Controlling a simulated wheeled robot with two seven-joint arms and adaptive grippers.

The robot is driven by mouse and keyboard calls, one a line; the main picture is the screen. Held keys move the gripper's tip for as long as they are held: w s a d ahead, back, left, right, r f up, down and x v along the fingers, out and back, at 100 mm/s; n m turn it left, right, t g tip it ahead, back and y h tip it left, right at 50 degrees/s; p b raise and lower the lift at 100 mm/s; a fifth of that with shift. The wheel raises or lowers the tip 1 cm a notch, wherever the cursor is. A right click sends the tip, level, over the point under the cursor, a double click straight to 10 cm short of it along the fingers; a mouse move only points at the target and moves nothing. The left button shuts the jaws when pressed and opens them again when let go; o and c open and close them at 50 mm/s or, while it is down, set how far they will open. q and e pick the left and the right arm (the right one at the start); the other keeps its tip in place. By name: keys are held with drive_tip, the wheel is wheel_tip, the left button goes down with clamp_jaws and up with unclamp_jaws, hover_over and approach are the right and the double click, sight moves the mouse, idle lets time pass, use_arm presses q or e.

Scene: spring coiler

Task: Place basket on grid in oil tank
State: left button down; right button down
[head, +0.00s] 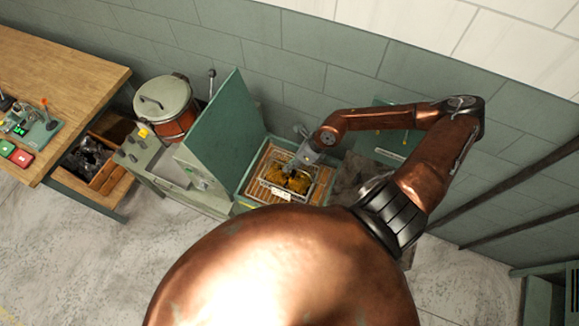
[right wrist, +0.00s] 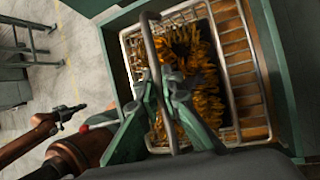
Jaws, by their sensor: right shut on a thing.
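The wire basket (head: 281,194) holds a heap of golden coiled springs (head: 293,181). It is inside the green oil tank (right wrist: 290,75), above the orange slatted grid (head: 322,186). I cannot tell whether its bottom touches the grid. My right gripper (head: 304,160) reaches in from above. In the right wrist view its green fingers (right wrist: 163,88) are shut on the basket's handle (right wrist: 152,45). The basket's rim (right wrist: 128,60) also shows there, inside the tank walls. What seems to be my left gripper (right wrist: 66,112) shows small at the left of that view, outside the tank; its jaws are unclear.
The raised green lid (head: 222,125) stands left of the tank opening. A grey machine (head: 165,170) with a lidded copper pot (head: 165,105) is further left, beside a wooden table (head: 60,60). The wall is close behind; the floor at lower left is clear.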

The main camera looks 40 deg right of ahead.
drive_tip(key=shift+w+f, duration=0.1)
drive_tip(key=shift+f, duration=0.55)
drive_tip(key=c, duration=2.1)
unclamp_jaws()
drive_tip(key=v, duration=1.2)
